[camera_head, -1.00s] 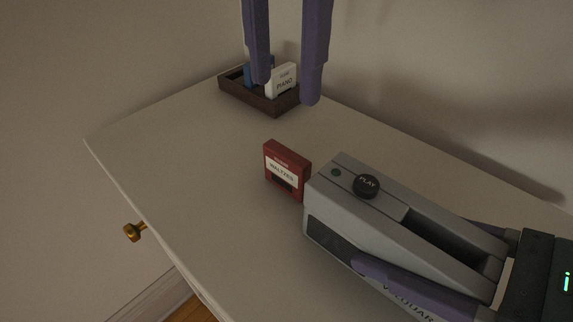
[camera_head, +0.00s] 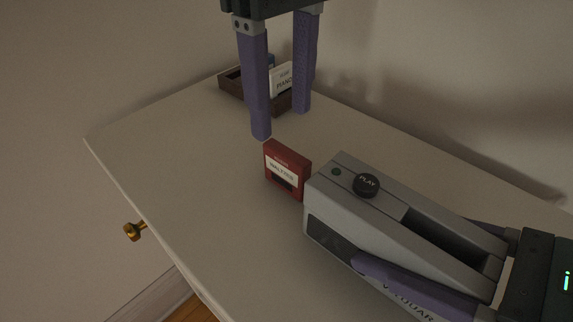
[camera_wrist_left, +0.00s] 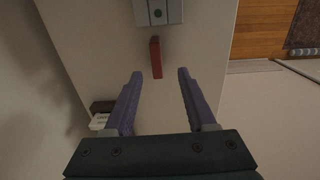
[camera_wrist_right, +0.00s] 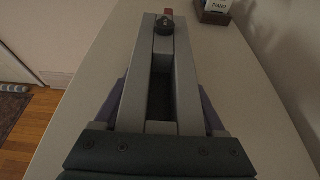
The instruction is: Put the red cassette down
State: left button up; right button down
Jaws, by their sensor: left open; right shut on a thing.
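The red cassette (camera_head: 286,170), labelled WALTZES, stands upright on the pale cabinet top just beyond the end of the grey player. The left wrist view shows its narrow red edge (camera_wrist_left: 156,58) with a small gap to the player. My left gripper (camera_head: 281,124) is open and empty, fingers down, behind and above the cassette. In the left wrist view the cassette lies ahead, between the lines of the fingers (camera_wrist_left: 160,74). My right gripper (camera_wrist_right: 163,86) is shut on the grey player (camera_head: 335,205), which has a black PLAY knob (camera_head: 367,184).
A dark wooden tray (camera_head: 232,86) at the back holds a white PIANO cassette (camera_head: 282,80) and a blue one, partly hidden by my left fingers. A brass knob (camera_head: 133,232) sticks out from the cabinet front. The wall closes the back; the left of the top is clear.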

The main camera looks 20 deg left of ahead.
aim_at(286, 152)
pick_arm(q)
jog(key=f, duration=0.8)
jog(key=shift+w+d, duration=0.1)
jog(key=shift+w, duration=0.2)
jog(key=shift+r, duration=0.1)
grip_shut()
